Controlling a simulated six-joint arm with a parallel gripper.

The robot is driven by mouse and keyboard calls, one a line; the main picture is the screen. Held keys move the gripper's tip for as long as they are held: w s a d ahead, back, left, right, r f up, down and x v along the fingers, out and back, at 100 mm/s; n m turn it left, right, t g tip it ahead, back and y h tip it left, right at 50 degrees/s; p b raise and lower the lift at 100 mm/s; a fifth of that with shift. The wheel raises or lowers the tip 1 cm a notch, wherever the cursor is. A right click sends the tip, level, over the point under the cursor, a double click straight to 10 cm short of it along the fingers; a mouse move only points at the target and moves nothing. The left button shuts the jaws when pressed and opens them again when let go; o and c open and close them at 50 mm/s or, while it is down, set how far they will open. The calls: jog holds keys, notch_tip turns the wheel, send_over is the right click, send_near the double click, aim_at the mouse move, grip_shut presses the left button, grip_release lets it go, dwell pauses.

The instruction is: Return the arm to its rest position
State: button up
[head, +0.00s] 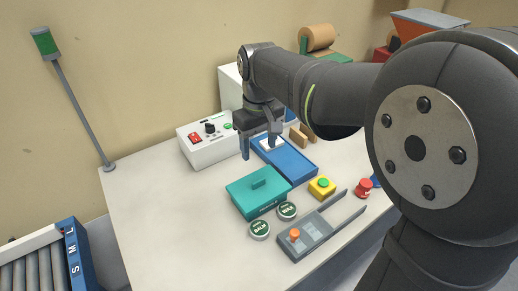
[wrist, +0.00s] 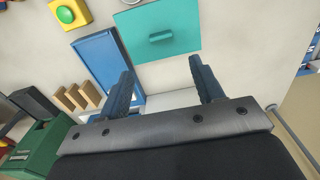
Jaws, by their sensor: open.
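My gripper (head: 260,145) is above the back part of the white table (head: 150,222), near the control box and the blue tray. In the wrist view my gripper (wrist: 161,82) shows its two dark fingers spread wide apart with nothing between them. My dark arm reaches in from the right of the head view and covers part of the table's right side.
A white control box (head: 205,150), a blue tray (head: 295,165), a teal lidded box (head: 258,190), two round tins (head: 259,229), a grey fixture (head: 315,238) and a yellow button box (head: 322,187) stand on the table. Its front left is clear.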

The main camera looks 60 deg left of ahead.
aim_at(259, 181)
jog(key=shift+f, duration=0.1)
notch_tip(259, 181, down, 13)
jog(key=shift+r, duration=0.6)
dwell(0.3)
